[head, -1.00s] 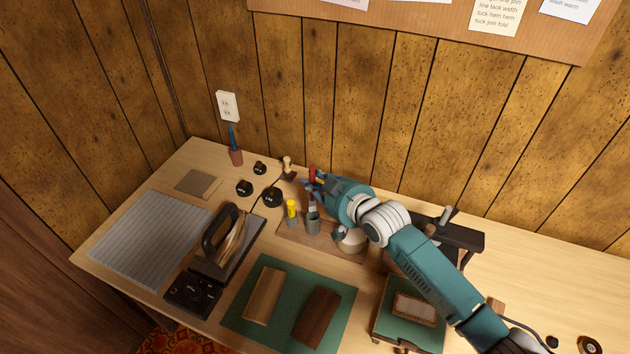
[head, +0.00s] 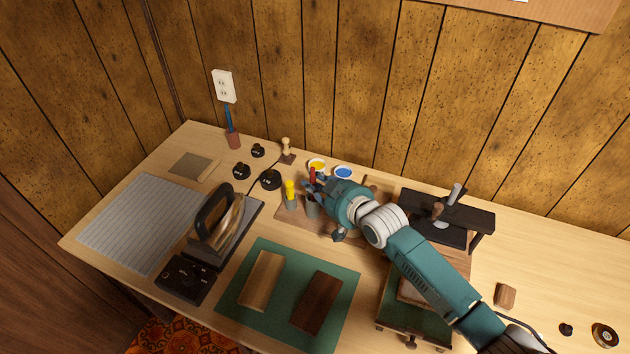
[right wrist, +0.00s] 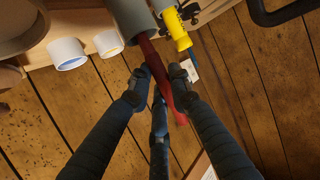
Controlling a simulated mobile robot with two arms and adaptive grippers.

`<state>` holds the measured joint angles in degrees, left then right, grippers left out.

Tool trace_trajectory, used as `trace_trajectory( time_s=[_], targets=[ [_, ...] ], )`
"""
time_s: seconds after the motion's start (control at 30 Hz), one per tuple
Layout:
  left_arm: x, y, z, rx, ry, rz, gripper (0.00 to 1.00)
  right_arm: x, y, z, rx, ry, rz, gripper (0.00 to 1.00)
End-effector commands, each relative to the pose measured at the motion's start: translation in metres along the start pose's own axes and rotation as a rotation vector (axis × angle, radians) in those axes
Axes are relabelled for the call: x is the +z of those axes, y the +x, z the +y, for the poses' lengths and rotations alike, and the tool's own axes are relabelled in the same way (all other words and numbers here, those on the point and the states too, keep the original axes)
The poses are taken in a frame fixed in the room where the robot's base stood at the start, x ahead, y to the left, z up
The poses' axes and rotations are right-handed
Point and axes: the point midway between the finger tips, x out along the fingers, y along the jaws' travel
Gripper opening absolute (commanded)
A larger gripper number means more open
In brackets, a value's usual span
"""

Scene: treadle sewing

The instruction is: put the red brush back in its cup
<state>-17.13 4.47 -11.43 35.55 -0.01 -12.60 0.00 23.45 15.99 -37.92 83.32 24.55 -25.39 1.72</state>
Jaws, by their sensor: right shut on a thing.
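The red brush (right wrist: 158,72) is held between the fingers of my right gripper (right wrist: 155,82), which is shut on its handle. In the head view my right gripper (head: 318,186) is above the small wooden stand, with the red handle (head: 312,173) upright in it. The grey cup (right wrist: 128,15) is directly below the brush; it also shows in the head view (head: 312,207). In the right wrist view the brush's lower end meets the cup's mouth and appears to pass inside; how deep is hidden. My left gripper is out of view.
A yellow-handled brush (head: 290,187) stands close beside the grey cup. Yellow (head: 317,164) and blue (head: 343,172) paint pots are just behind. A blue brush stands in a terracotta cup (head: 233,140) at the back left. An iron (head: 217,230) stands front left.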

Motion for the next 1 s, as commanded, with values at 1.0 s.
trace_trajectory(
  time_s=[1.0],
  targets=[
    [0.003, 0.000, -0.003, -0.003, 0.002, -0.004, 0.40, 0.001, -0.016, 0.000, -0.001, 0.000, 0.001, 0.41]
  ],
)
